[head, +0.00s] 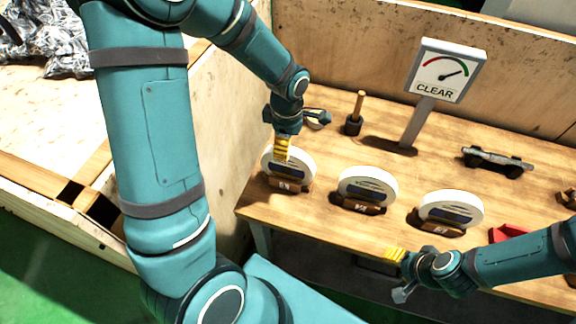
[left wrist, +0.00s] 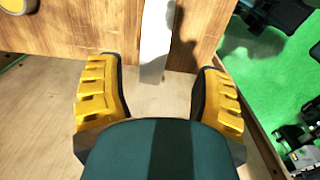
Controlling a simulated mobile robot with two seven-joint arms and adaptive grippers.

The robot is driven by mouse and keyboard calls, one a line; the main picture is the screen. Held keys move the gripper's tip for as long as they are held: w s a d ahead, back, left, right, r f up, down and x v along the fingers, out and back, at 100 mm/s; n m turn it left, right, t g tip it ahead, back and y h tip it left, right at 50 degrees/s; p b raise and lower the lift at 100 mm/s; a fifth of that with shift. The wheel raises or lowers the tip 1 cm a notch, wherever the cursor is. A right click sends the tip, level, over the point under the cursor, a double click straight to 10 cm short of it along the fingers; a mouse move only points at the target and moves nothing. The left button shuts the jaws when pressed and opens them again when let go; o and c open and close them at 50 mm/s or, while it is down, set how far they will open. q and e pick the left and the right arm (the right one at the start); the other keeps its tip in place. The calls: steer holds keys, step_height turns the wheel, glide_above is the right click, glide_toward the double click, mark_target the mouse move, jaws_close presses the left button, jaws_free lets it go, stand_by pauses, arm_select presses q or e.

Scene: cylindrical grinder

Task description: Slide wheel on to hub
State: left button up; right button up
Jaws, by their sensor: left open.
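Three white wheels stand upright in small labelled wooden stands: a left one (head: 299,160), a middle one (head: 368,183) and a right one (head: 451,206). My left gripper (head: 282,148) is over the left wheel, pointing down. In the left wrist view its yellow fingers (left wrist: 160,95) are spread apart, and a pale wheel (left wrist: 155,40) shows edge-on between and beyond them, with a visible gap on each side. My right gripper (head: 397,272) is at the table's front edge, fingers apart and empty. I cannot tell for certain which part is the hub.
A gauge sign reading CLEAR (head: 445,78) stands on a post behind the wheels. A wooden-handled tool (head: 355,115) stands upright at the back left. A dark bar-like fixture (head: 497,160) lies at the right, and a red part (head: 508,232) is near the front right. Wooden panels border the table (head: 330,222).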

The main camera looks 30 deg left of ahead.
arm_select(q)
steer(key=f, duration=0.5)
steer(key=shift+w+a, duration=0.15)
steer(key=shift+w, duration=0.2)
jaws_close()
